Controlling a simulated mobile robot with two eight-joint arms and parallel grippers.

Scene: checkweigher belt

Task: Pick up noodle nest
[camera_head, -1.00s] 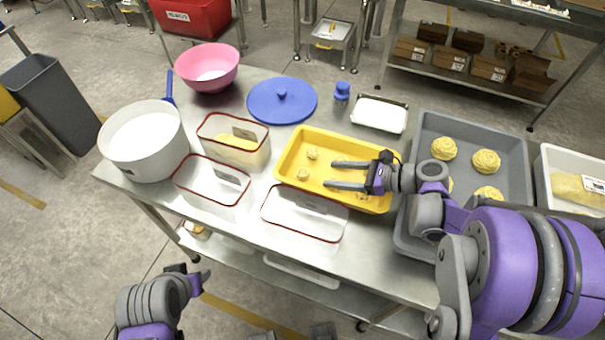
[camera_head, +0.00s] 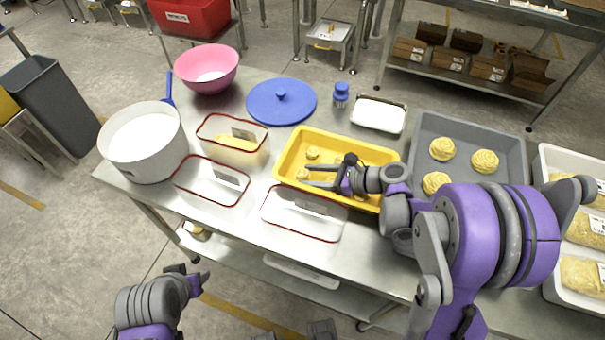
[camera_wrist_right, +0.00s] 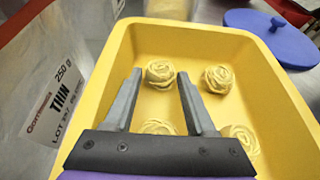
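The noodle nests are pale yellow coils in the yellow tray (camera_head: 372,151). One nest (camera_head: 303,174) is by my right fingertips, and another nest (camera_head: 312,153) is just behind it. My right gripper (camera_head: 306,176) is open over the left part of the tray. In the right wrist view, the open gripper (camera_wrist_right: 160,73) has a nest (camera_wrist_right: 165,74) between its fingertips in the picture; I cannot tell whether they touch. Another nest (camera_wrist_right: 219,79) is to the right, and two more are nearer, partly covered by the gripper. My left gripper (camera_head: 188,275) is low, off the table's front; its opening is unclear.
Clear red-rimmed bins (camera_head: 304,213) stand in front and left of the tray. A grey tray (camera_head: 465,125) with larger nests is on the right. A blue lid (camera_head: 282,101), white container (camera_head: 379,115) and blue-capped bottle (camera_head: 341,95) stand behind. A labelled bin wall (camera_wrist_right: 60,85) is close in the wrist view.

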